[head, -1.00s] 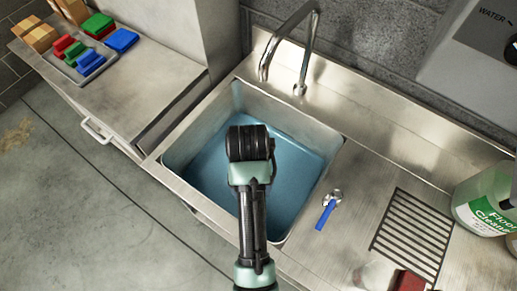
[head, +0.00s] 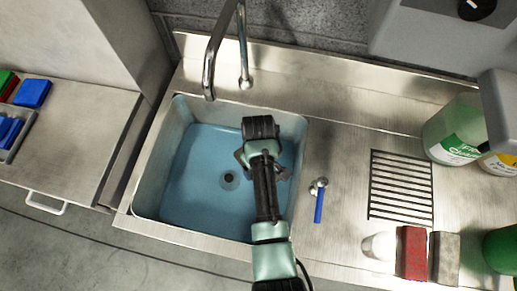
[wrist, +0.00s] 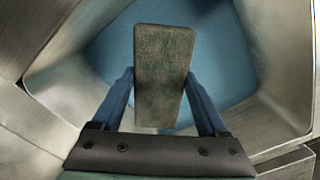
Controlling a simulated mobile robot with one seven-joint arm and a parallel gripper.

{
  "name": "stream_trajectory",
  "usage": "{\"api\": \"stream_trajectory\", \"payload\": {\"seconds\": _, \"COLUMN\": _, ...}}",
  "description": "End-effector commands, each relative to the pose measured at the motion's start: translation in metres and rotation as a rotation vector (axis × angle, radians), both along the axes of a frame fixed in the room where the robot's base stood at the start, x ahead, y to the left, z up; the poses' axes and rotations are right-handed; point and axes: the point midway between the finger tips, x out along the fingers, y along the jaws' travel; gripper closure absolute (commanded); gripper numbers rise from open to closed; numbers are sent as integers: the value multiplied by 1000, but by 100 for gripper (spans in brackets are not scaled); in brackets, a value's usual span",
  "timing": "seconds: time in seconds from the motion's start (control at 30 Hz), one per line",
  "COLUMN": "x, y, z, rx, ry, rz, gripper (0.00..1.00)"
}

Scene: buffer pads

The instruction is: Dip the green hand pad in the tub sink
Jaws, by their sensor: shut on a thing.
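My gripper (wrist: 160,85) is shut on the green hand pad (wrist: 162,65), a worn, dark grey-green block that sticks out between the two fingers in the wrist view. In the head view my gripper (head: 263,167) is over the right part of the tub sink (head: 140,190), and the pad is hidden behind my arm. The sink is a steel basin with blue liquid (head: 195,175) and a dark drain (head: 229,180). The liquid shows behind the pad in the wrist view (wrist: 110,50). I cannot tell whether the pad touches the liquid.
A curved tap (head: 212,60) rises behind the sink. A blue-handled valve (head: 319,204) is just right of it. Farther right are a slotted grate (head: 400,188), a cleaner bottle (head: 455,130), a red block (head: 412,250) and a grey block (head: 445,257). A tray (head: 22,140) with blue pads is at left.

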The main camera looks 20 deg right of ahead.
Motion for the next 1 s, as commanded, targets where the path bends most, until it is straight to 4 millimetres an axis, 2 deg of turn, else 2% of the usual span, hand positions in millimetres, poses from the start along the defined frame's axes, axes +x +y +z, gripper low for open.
{"api": "stream_trajectory", "payload": {"seconds": 0.03, "x": 0, "y": 0, "z": -13, "rx": 0, "ry": 0, "rz": 0, "gripper": 79}}
{"api": "stream_trajectory", "payload": {"seconds": 0.1, "x": 0, "y": 0, "z": -21, "rx": 0, "ry": 0, "rz": -1, "gripper": 79}}
{"api": "stream_trajectory", "payload": {"seconds": 1.0, "x": 0, "y": 0, "z": -126, "rx": 0, "ry": 0, "rz": -1, "gripper": 79}}
